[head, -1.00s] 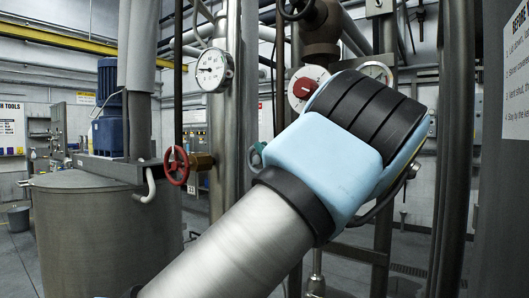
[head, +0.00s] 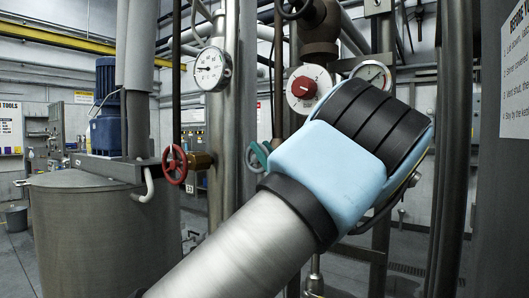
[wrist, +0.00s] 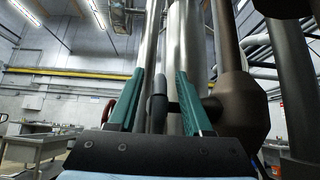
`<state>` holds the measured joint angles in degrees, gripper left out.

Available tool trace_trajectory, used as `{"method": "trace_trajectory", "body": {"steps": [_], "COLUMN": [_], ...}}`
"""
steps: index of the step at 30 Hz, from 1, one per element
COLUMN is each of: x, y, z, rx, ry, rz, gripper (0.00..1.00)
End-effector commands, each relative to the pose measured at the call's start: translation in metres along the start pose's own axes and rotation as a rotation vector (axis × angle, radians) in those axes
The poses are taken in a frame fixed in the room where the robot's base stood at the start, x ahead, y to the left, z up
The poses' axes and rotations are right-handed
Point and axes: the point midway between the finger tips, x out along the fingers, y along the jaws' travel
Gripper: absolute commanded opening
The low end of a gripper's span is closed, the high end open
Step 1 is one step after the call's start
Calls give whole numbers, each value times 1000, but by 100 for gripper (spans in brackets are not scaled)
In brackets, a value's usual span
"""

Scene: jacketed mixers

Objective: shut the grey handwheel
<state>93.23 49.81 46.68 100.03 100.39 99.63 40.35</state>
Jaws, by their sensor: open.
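In the wrist view, a dark grey handwheel (wrist: 158,104) appears nearly edge-on. A short stem joins it on its right to a brown valve body. My gripper (wrist: 170,90) is open, its two teal fingers spread to either side of the wheel in the picture. I cannot tell how far the wheel is from the fingertips, and I see no contact. In the head view, my arm hides most of the gripper; a bit of teal (head: 261,151) shows left of the arm.
A red handwheel (head: 175,164) is on a brass valve left of my arm. A grey vessel (head: 95,235) with a blue motor (head: 108,105) stands at the left. Vertical steel pipes, a white gauge (head: 211,69) and a red-centred dial (head: 308,88) crowd behind my arm.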

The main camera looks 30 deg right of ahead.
Motion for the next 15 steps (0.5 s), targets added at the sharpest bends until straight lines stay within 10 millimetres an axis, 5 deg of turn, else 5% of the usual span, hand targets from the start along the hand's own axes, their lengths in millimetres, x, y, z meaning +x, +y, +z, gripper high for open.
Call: {"method": "trace_trajectory", "body": {"steps": [8, 15], "x": [-11, -57], "y": [-1, -1], "z": [-1, -3], "rx": [-1, -1], "ry": [-1, -1], "rz": [-2, -3], "gripper": [50, 50]}}
